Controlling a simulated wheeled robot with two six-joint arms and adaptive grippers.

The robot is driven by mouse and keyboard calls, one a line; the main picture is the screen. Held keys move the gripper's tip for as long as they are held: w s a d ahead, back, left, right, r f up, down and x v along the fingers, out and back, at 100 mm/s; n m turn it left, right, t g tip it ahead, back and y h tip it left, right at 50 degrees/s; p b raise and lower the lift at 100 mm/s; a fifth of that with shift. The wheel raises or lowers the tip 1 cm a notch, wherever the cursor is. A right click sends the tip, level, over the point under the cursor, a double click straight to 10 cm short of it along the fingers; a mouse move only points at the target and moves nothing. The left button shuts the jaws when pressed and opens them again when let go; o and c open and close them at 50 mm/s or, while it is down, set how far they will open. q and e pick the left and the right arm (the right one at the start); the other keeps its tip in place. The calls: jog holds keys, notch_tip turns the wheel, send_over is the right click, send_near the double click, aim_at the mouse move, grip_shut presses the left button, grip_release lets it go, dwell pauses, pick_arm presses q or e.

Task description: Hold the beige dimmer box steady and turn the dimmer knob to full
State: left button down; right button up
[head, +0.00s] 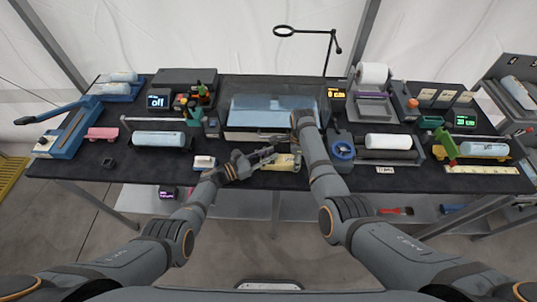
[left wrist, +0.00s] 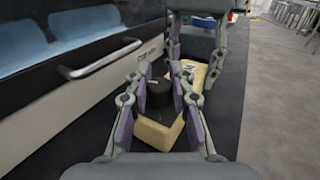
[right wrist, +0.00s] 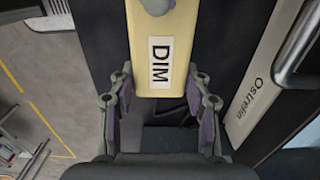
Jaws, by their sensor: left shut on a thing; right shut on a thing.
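The beige dimmer box (head: 284,165) lies at the front middle of the dark table, partly hidden by my grippers. In the left wrist view the box (left wrist: 160,132) carries a black round knob (left wrist: 159,93). My left gripper (head: 268,155) reaches in from the left, its fingers (left wrist: 160,80) closed around the knob's sides. My right gripper (left wrist: 197,62) comes down over the far part of the box. In the right wrist view its fingers (right wrist: 160,105) stand on either side of the box end with the "DIM" label (right wrist: 160,62). Where the knob points cannot be told.
A machine with a clear blue lid (head: 270,112) and a front handle (left wrist: 98,60) stands right behind the box. A small white switch block (head: 204,161) lies to the left. The table's front edge is close.

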pick_arm(q)
jog(key=c, duration=1.1)
grip_release()
jog(key=v, duration=1.2)
